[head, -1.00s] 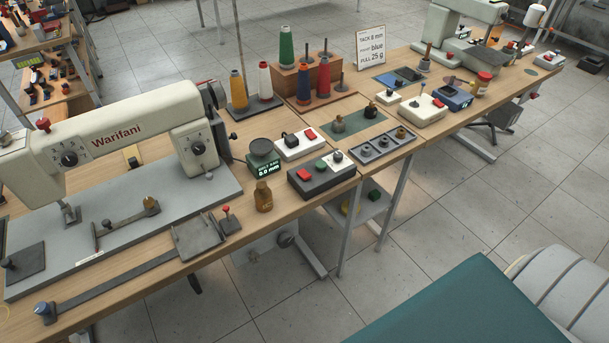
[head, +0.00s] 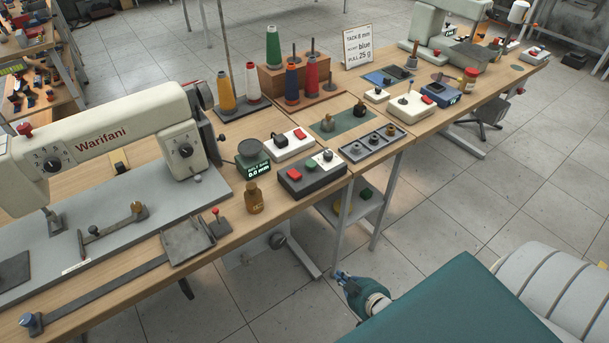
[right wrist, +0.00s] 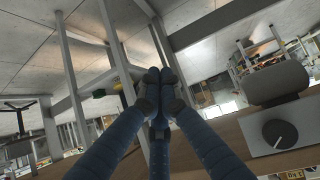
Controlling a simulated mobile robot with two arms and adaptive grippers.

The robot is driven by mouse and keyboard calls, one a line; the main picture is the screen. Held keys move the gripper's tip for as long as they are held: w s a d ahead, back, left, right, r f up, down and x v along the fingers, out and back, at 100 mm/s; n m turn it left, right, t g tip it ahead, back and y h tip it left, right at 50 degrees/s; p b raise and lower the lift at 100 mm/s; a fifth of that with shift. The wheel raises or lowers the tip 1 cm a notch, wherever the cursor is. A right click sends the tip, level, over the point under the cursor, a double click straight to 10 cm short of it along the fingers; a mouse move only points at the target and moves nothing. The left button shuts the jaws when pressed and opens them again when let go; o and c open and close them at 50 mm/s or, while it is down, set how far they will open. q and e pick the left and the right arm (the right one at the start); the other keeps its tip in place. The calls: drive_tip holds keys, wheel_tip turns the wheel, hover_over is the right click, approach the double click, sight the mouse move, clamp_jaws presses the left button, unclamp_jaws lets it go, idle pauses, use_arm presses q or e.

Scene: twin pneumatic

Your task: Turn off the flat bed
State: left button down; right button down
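The sewing machine marked Warifani (head: 110,135) stands on its grey bed plate (head: 110,235) at the left of the bench, with a dial on its head. A dark grey box (head: 310,178) with a red button, a green button and a white dial part sits near the bench's front edge. A grey box with a round knob (head: 262,245) hangs under the bench; a box with a dial (right wrist: 278,130) shows in the right wrist view. My right gripper (head: 343,279) is low in front of the bench; in the right wrist view its fingers (right wrist: 157,76) meet, empty. My left gripper is out of view.
A white box with a red button (head: 291,144), a small bottle (head: 254,197) and a gauge reading 0.0 mm (head: 254,160) stand nearby. Bench legs (head: 345,205) and a low shelf (head: 350,220) are near my right gripper. A teal surface (head: 460,310) fills the lower right.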

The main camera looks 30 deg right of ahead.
drive_tip(key=w+r+t, duration=0.2)
drive_tip(key=w+r, duration=0.1)
drive_tip(key=r, duration=0.8)
drive_tip(key=w+a+r+t+y, duration=0.1)
drive_tip(key=w+r+t, duration=0.2)
drive_tip(key=r, duration=0.8)
drive_tip(key=w+r+n+t+y, duration=0.1)
drive_tip(key=w+r, duration=0.3)
drive_tip(key=r, duration=0.8)
drive_tip(key=shift+a+t+b, duration=0.15)
drive_tip(key=shift+t+b, duration=0.3)
drive_tip(key=shift+t, duration=0.35)
drive_tip(key=p, duration=0.1)
hover_over(305, 184)
drive_tip(key=w, duration=0.2)
drive_tip(key=shift+s, duration=0.1)
drive_tip(key=f, duration=0.1)
drive_tip(key=s+f, duration=0.1)
drive_tip(key=shift+f, duration=0.4)
drive_tip(key=shift+s+f, duration=0.3)
drive_tip(key=shift+f, duration=0.3)
